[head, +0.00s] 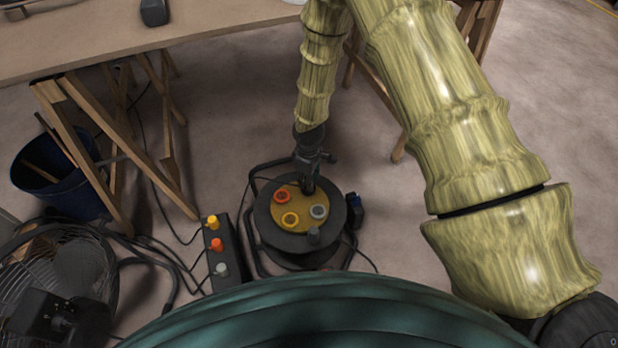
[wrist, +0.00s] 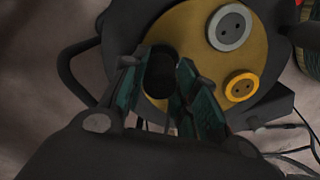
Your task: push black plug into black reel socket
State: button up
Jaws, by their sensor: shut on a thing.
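The black reel (head: 262,218) stands on the floor in the head view with a yellow round face (head: 303,203). The face carries a red-orange socket (head: 282,196), a yellow socket (head: 290,220) and a grey socket (head: 319,211). My gripper (head: 310,178) points down at the far side of this face. In the wrist view my gripper (wrist: 161,68) is shut on the black plug (wrist: 160,74), which is over the face. The grey socket (wrist: 229,27) and yellow socket (wrist: 240,88) show to its right. The black socket is hidden, so I cannot tell how deep the plug sits.
A power strip (head: 222,264) with yellow, orange and grey plugs lies left of the reel. A fan (head: 60,270), cables and a blue bucket (head: 60,175) are at left. A workbench (head: 200,30) stands behind. Floor at right is clear.

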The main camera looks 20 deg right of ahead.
jog(key=shift+f, duration=0.55)
dwell(0.7)
jog(key=o, duration=1)
jog(key=shift+o, duration=0.2)
notch_tip(320, 180, up, 12)
dwell(0.4)
